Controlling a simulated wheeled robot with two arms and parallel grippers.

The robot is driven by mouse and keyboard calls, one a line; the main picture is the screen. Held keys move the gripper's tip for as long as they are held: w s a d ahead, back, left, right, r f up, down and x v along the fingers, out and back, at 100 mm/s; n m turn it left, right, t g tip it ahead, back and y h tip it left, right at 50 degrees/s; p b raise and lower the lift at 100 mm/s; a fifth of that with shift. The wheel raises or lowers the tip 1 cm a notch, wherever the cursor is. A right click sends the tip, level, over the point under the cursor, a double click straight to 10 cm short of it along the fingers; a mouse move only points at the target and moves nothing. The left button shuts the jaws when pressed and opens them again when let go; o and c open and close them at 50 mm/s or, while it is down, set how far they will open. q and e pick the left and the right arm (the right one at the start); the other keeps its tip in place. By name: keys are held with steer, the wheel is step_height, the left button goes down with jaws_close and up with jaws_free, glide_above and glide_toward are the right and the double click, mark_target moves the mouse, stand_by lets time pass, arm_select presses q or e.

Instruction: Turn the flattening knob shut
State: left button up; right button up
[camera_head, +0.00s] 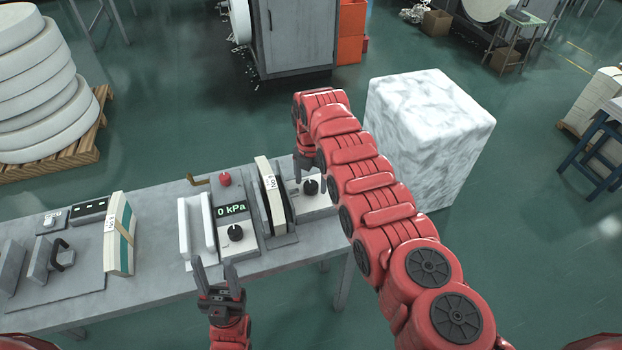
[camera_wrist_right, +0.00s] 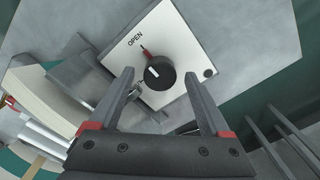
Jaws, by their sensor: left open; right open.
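A black knob (camera_wrist_right: 158,73) sits on a white square plate (camera_wrist_right: 170,25) in the right wrist view. Its red pointer is turned toward the word OPEN; a second label is mostly hidden by the finger. My right gripper (camera_wrist_right: 160,75) is open, with one fingertip on each side of the knob in the picture; I cannot tell whether they touch it. In the head view this knob (camera_head: 311,187) is at the bench's right end, under my right gripper (camera_head: 312,171). My left gripper (camera_head: 214,262) is open and empty at the bench's front edge, near another black knob (camera_head: 235,232).
A display (camera_head: 231,210) reads 0 kPa, with a red knob (camera_head: 225,179) behind it. An upright cream panel (camera_head: 269,195) stands just left of the right-hand knob. A marble block (camera_head: 430,130) stands beyond the bench. The bench (camera_head: 160,225) has some bare surface left of centre.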

steer(key=shift+f, duration=0.25)
jaws_close()
steer(key=shift+m, duration=0.3)
